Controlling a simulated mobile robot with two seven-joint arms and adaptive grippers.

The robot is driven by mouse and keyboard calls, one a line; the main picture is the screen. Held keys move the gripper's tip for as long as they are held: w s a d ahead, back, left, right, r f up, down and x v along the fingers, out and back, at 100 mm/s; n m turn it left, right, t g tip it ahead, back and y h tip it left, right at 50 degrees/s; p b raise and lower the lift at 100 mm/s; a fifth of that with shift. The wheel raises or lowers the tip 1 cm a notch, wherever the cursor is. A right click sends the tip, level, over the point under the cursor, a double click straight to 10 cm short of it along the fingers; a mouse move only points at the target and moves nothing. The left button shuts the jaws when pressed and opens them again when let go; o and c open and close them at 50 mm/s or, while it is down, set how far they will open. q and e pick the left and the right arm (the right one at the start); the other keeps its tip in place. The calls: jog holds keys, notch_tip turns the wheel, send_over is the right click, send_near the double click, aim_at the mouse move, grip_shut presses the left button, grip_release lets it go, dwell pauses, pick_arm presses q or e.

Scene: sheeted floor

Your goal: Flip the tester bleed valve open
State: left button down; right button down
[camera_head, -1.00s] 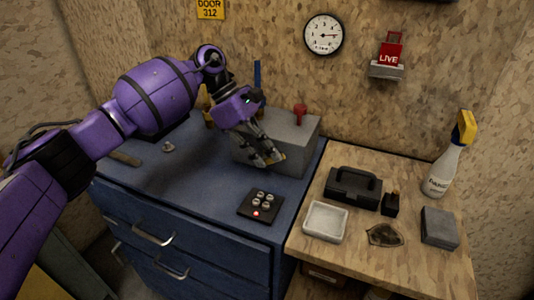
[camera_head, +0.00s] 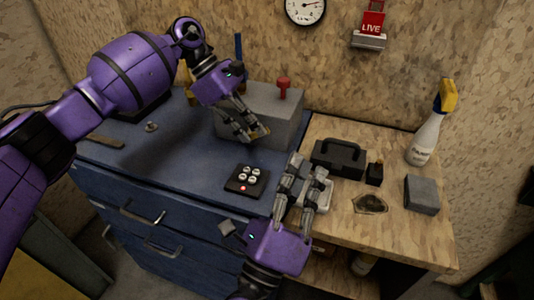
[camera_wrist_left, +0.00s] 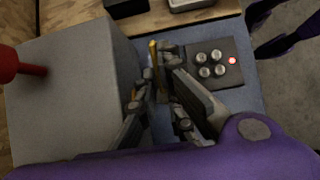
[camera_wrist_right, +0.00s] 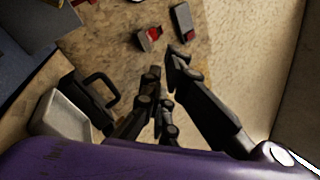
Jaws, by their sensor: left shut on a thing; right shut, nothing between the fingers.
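The tester is a grey box (camera_head: 285,108) on the blue bench, with a red knob (camera_head: 283,83) on top. A small yellow lever (camera_head: 264,131) shows at its front lower edge, and also in the left wrist view (camera_wrist_left: 153,48); it looks like the bleed valve's handle. My left gripper (camera_head: 248,134) is shut on this yellow lever, its fingers pointing down beside the box's front face. The fingers hide part of the lever. My right gripper (camera_head: 304,172) is shut and empty, above the white tray by the bench's right edge, apart from the tester.
A black button pad (camera_head: 246,181) with a lit red light lies in front of the tester. The wooden table holds a white tray (camera_head: 326,198), black case (camera_head: 338,158), spray bottle (camera_head: 427,137) and grey block (camera_head: 422,194). A gauge (camera_head: 305,8) hangs on the wall.

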jog(key=w+a+f+m+g+y, duration=0.1)
jog(key=w+a+f+g, duration=0.1)
jog(key=a, duration=0.1)
jog(key=w+a+f+m+g+y, duration=0.1)
jog(key=a+g, duration=0.2)
jog(key=a, duration=0.1)
jog(key=w+a+f+m+g+y, duration=0.1)
jog(key=w+a+f+m+g, duration=0.1)
jog(key=a+g, duration=0.1)
jog(key=shift+w+a+f, duration=0.3)
jog(key=shift+w+a, duration=0.05)
jog(key=shift+a, duration=0.2)
jog(key=shift+w+f, duration=0.15)
jog(key=shift+w, duration=0.05)
jog(key=x, duration=0.9)
jog(key=shift+w+d+f, duration=0.1)
jog(key=shift+d+f, duration=0.05)
